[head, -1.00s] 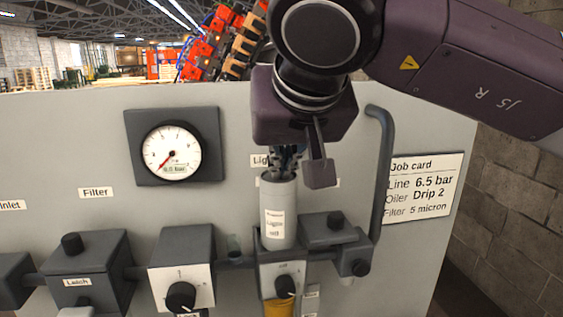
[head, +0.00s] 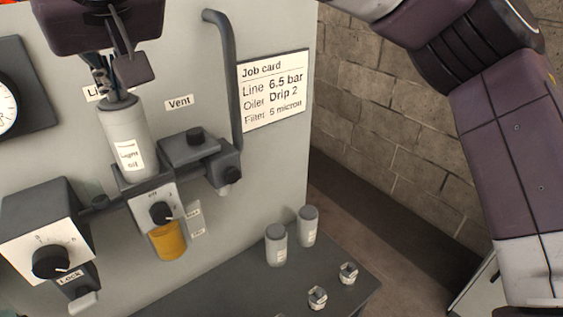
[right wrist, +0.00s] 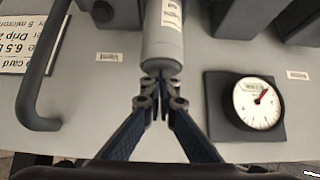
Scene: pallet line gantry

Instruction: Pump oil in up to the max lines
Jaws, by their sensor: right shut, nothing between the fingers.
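The light oil bottle (head: 125,138), a grey cylinder with a white label, stands upright on top of the oiler (head: 152,203), which has a black knob (head: 162,213). Yellow oil shows in the oiler's bowl (head: 168,242); small level labels (head: 195,214) sit beside it, too small to read the level exactly. My right gripper (head: 112,92) is shut and empty, its fingertips at the top end of the bottle. The right wrist view shows the shut fingers (right wrist: 161,88) against or very near the bottle's end (right wrist: 163,50). My left gripper is not in view.
A job card (head: 273,90) reads Line 6.5 bar, Oiler Drip 2, Filter 5 micron. A bent pipe (head: 228,75) stands right of the bottle. Two grey bottles (head: 276,245) and two small caps (head: 348,272) are on the dark shelf (head: 240,290). A gauge (right wrist: 257,103) is nearby.

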